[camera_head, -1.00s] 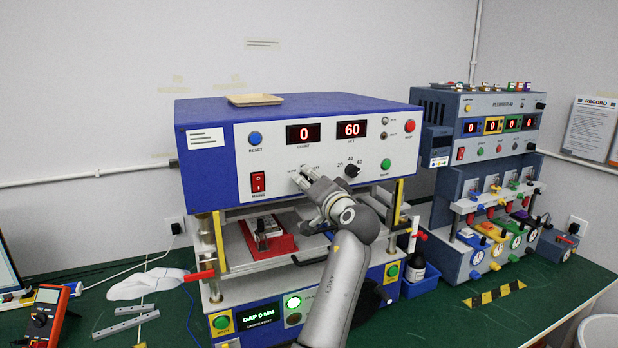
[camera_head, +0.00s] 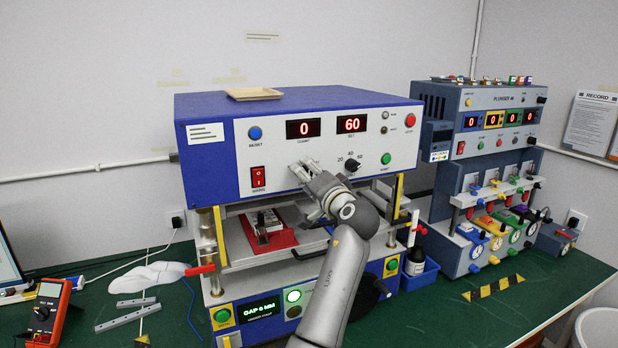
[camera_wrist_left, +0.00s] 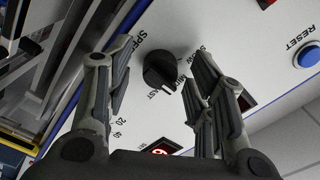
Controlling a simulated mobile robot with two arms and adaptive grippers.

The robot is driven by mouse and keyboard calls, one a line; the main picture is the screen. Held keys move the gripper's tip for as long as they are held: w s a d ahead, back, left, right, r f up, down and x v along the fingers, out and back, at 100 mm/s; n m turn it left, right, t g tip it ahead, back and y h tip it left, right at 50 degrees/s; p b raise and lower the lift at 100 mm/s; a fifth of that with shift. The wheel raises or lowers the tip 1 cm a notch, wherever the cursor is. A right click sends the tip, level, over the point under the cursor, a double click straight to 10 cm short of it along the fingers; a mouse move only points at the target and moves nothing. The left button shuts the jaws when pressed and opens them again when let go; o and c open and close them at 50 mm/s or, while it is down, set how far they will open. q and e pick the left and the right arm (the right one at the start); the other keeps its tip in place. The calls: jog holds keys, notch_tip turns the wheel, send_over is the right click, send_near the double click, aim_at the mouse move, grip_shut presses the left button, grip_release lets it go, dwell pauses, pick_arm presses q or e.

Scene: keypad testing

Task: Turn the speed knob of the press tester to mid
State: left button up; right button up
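The press tester (camera_head: 217,178) is a blue and white machine on the green bench, its displays reading 0 and 60. In the left wrist view its black speed knob (camera_wrist_left: 162,72) sits on the white panel beside the printed words SLOW, MID and FAST. In the head view my left gripper (camera_head: 305,172) is at the front panel and covers the knob. My right gripper is not in view.
Another black knob (camera_head: 351,165) with a 20-40-60 scale sits just right of my gripper. A red mains switch (camera_head: 258,177) and blue reset button (camera_head: 255,133) are to its left. Below is a red fixture (camera_head: 272,238). A second tester (camera_head: 470,195) stands at the right.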

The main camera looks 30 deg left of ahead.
pick_arm(q)
jog(key=v, duration=0.7)
jog(key=shift+s+d, duration=0.15)
jog(key=shift+s, duration=0.05)
jog(key=shift+f, duration=0.1)
dwell(0.3)
